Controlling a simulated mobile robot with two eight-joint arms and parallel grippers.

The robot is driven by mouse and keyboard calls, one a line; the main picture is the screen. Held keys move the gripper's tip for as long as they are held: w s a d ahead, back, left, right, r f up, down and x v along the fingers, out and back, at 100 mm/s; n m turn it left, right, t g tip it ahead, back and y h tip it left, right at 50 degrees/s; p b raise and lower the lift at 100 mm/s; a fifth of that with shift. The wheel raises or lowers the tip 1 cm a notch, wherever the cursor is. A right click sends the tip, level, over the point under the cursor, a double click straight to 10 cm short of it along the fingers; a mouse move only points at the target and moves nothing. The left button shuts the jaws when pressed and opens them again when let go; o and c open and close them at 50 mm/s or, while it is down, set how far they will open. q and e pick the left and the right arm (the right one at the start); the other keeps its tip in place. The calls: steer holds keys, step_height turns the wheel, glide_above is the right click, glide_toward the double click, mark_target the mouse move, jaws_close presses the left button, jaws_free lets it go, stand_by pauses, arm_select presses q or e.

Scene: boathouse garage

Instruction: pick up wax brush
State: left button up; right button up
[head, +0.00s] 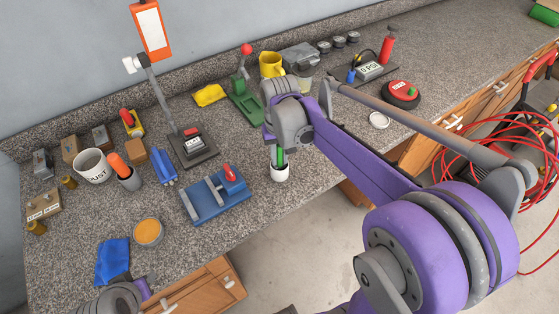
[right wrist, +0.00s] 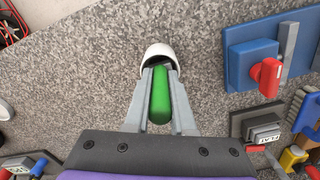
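A green-handled tool (head: 279,158), which I take for the wax brush, stands in a small white cup (head: 280,173) near the counter's front edge. Its lower end is hidden in the cup. My right gripper (right wrist: 161,75) has a finger on each side of the green handle (right wrist: 161,97); both fingers look pressed against it. The white cup (right wrist: 160,50) is just past the fingertips. My right wrist hides part of the handle in the head view. Only a grey and purple part of my left arm shows at the bottom left of the head view.
A blue block with a red lever (head: 215,194) lies left of the cup. An orange tin (head: 148,232) and a blue cloth (head: 112,260) lie farther left. Red hose (head: 480,165) lies at the right.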

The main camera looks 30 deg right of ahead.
jaws_close()
step_height(320, 180, up, 10)
stand_by(0.6)
stand_by(2.6)
